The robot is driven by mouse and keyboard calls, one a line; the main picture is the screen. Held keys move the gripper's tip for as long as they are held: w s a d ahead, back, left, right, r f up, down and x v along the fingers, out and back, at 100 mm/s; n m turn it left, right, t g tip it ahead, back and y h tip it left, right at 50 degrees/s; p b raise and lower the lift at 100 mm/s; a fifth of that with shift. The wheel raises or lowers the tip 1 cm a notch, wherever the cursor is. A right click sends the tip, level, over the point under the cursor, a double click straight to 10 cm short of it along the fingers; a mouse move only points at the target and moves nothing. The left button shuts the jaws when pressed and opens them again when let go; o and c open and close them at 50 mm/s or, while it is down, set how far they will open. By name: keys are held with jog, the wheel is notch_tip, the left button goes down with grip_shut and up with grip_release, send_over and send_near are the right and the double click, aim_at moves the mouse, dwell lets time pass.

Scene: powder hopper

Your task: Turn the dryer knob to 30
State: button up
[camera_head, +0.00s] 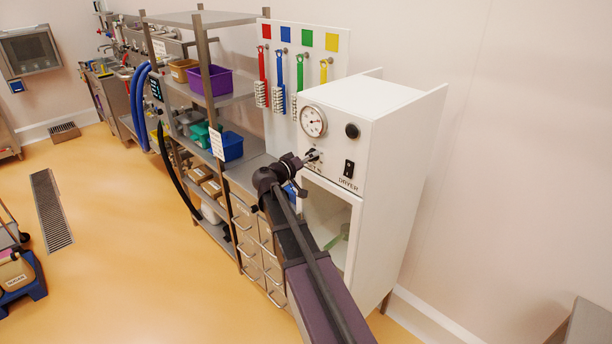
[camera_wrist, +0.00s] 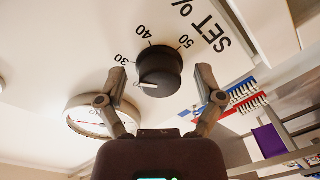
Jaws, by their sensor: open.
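The dryer (camera_head: 385,130) is a white cabinet with a round gauge, a black switch and several controls on its front. Its black SET % knob (camera_wrist: 160,70) shows large in the wrist view, with 30, 40 and 50 printed around it. The knob's white pointer points left, roughly toward the 30 side; the angled view hides the exact reading. My gripper (camera_wrist: 160,76) is open, one finger on each side of the knob with visible gaps. In the head view my gripper (camera_head: 299,160) is at the panel below the gauge and partly hides the knob.
The gauge (camera_head: 313,121) is above my gripper; a black round part (camera_head: 352,131) and the switch (camera_head: 349,168) are to its right. The dryer's open compartment (camera_head: 325,215) is below.

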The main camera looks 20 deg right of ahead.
jog(key=shift+m, duration=0.4)
jog(key=m, duration=0.4)
jog(key=shift+f+m, duration=0.1)
jog(key=shift+m, duration=0.3)
jog(key=m+b, duration=0.1)
jog(key=m, duration=0.5)
jog(key=shift+w, duration=0.15)
jog(key=v, duration=1.4)
jog(key=s+f+n+g+y+b, duration=0.2)
jog(key=s+f+n+y+b, duration=0.2)
jog(key=f, duration=0.7)
jog(key=s+f+n+g+y+b, duration=0.2)
jog(key=s+f, duration=0.5)
jog(key=f, duration=0.5)
jog(key=n+y+b, duration=0.1)
jog(key=y+b, duration=0.1)
jog(key=b, duration=0.1)
jog(key=shift+s+a+n, duration=0.15)
jog(key=shift+a+n, duration=0.2)
jog(key=shift+n, duration=0.05)
jog(key=shift+s+f, duration=0.1)
jog(key=shift+f, duration=0.1)
